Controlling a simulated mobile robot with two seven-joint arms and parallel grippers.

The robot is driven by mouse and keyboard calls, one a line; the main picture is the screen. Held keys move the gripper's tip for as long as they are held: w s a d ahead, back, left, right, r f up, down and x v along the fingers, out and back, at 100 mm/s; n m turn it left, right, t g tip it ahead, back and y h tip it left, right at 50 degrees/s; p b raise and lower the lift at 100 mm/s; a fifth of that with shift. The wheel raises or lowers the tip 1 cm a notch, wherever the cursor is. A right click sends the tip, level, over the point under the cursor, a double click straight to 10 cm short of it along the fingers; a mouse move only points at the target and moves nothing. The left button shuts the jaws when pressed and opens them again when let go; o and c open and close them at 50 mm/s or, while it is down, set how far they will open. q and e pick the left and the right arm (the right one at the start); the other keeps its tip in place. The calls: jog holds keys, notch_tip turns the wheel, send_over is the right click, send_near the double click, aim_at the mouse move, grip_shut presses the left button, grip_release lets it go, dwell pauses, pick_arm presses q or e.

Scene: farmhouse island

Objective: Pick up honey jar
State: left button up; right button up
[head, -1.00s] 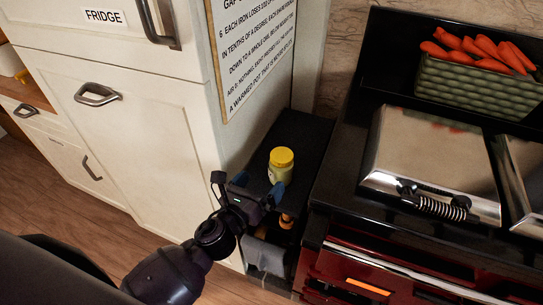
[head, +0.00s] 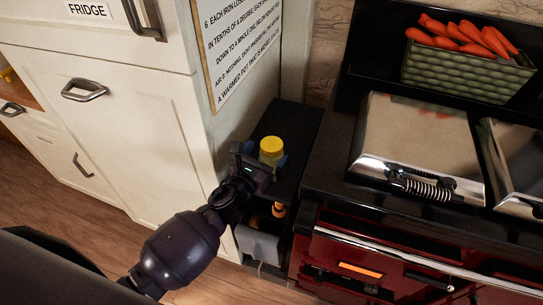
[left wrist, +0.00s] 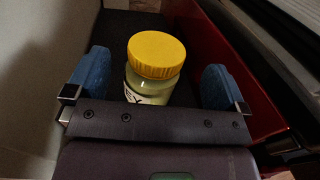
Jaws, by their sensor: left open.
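The honey jar (head: 271,151) has a yellow lid and a pale body. It stands upright on a narrow dark counter (head: 296,124) between the white cabinet and the stove. It also shows in the left wrist view, where the jar (left wrist: 154,62) sits between two blue fingertips with a gap on each side. My left gripper (head: 263,163) is open around the jar, its fingers on either side. The lower part of the jar is hidden behind the gripper's palm in the left wrist view. My right gripper is not in view.
The white fridge cabinet (head: 140,115) stands close on the left. The dark red stove (head: 385,250) with metal lids (head: 420,140) stands close on the right. A green basket (head: 465,75) of carrots sits at the back. An orange object (head: 278,210) shows below the counter.

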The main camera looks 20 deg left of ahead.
aim_at(272, 144)
pick_arm(q)
jog(key=x, duration=0.3)
jog(key=shift+w+a+r, duration=0.1)
jog(key=shift+w, duration=0.45)
jog(key=c, duration=1.2)
jog(key=shift+r, duration=0.35)
notch_tip(272, 144, up, 9)
jog(key=p, duration=0.4)
jog(key=shift+f, duration=0.15)
jog(key=shift+r+p, duration=1.3)
jog(key=shift+r, duration=4.1)
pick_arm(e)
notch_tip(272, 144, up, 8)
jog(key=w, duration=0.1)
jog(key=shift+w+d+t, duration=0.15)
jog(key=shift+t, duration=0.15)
